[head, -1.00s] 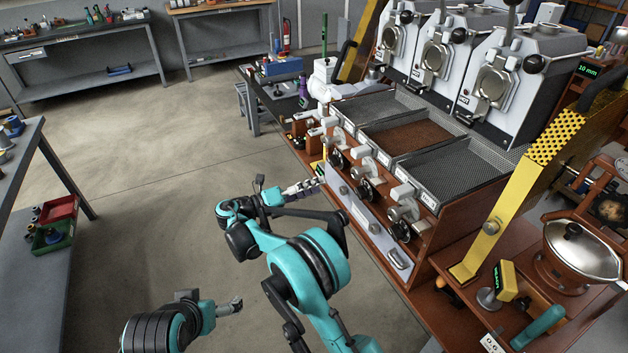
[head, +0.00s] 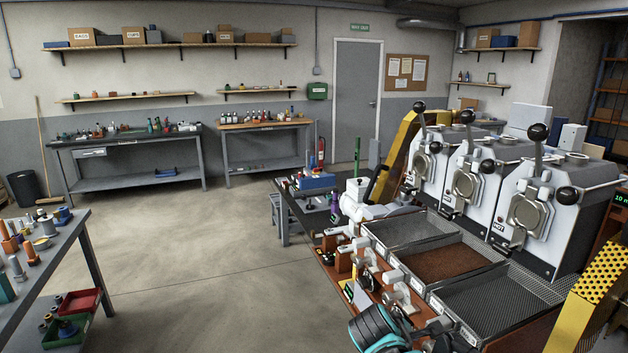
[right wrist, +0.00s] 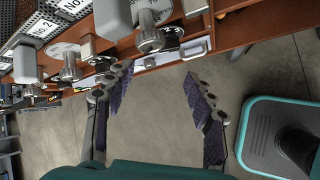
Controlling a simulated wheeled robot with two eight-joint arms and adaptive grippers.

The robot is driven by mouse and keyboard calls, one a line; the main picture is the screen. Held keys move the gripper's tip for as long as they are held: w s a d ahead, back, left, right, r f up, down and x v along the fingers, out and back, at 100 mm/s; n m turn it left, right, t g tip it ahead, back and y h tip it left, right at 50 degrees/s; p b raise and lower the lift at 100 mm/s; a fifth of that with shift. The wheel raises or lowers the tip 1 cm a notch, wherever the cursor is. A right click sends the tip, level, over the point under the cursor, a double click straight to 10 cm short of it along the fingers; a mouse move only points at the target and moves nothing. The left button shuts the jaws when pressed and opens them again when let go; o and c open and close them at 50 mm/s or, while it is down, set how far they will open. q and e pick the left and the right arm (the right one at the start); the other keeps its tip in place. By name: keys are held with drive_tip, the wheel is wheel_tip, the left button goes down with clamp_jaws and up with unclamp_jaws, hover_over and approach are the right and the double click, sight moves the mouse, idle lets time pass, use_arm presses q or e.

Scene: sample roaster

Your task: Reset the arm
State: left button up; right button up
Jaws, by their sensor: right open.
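My right gripper (right wrist: 158,75) is open in the right wrist view, its two dark ridged fingers spread apart with nothing between them. It is by the front of the sample roaster bench, over the floor. A teal and black arm part of mine (head: 378,326) shows at the bottom of the head view, beside the roaster's front. My left gripper is in neither current view.
The roaster bench carries mesh cooling trays (head: 470,305), one holding brown material (head: 440,262), and several grey roasters (head: 545,215). Knobs and handles (right wrist: 150,40) jut from its front. A side table (head: 50,265) stands left. Open floor (head: 220,270) lies between.

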drive_tip(key=s+a+f+m+t+y, duration=0.1)
drive_tip(key=s+a+f+m+y, duration=0.1)
drive_tip(key=s+m, duration=0.5)
drive_tip(key=s+a+f+m+t+y, duration=0.1)
drive_tip(key=s+a+f+m+y, duration=0.1)
drive_tip(key=s+m, duration=0.6)
drive_tip(key=shift+s+f+m+y, duration=0.25)
drive_tip(key=shift+f+m+y, duration=0.2)
drive_tip(key=shift+y, duration=0.65)
